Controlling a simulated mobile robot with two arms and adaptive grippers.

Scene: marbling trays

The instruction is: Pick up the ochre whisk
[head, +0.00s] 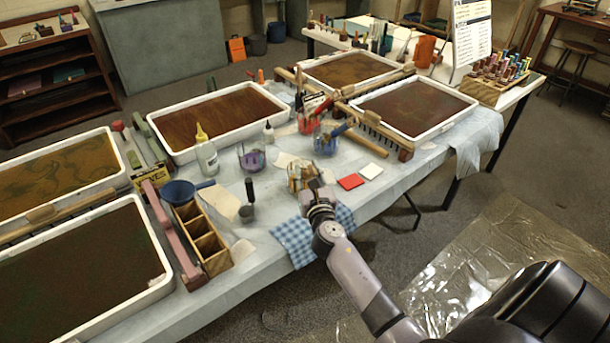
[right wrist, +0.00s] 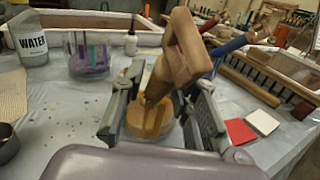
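A tan-brown wooden piece, apparently the ochre whisk (right wrist: 182,45), leans up and to the right out of a round ochre pot (right wrist: 135,122) in the right wrist view. Its lower end sits in or over the pot. My right gripper (right wrist: 165,98) has its two fingers apart, one on each side of the whisk, with gaps showing. In the head view my right gripper (head: 318,193) is low over the ochre pot (head: 298,171) near the table's front edge and partly hides it. My left gripper is not in view.
A purple glass (head: 251,158), a blue glass (head: 326,143) and a water bottle (head: 207,157) stand close behind. Red (head: 351,181) and white (head: 371,171) squares lie to the right. A wooden divided box (head: 207,240) and large trays (head: 215,121) take up much of the table.

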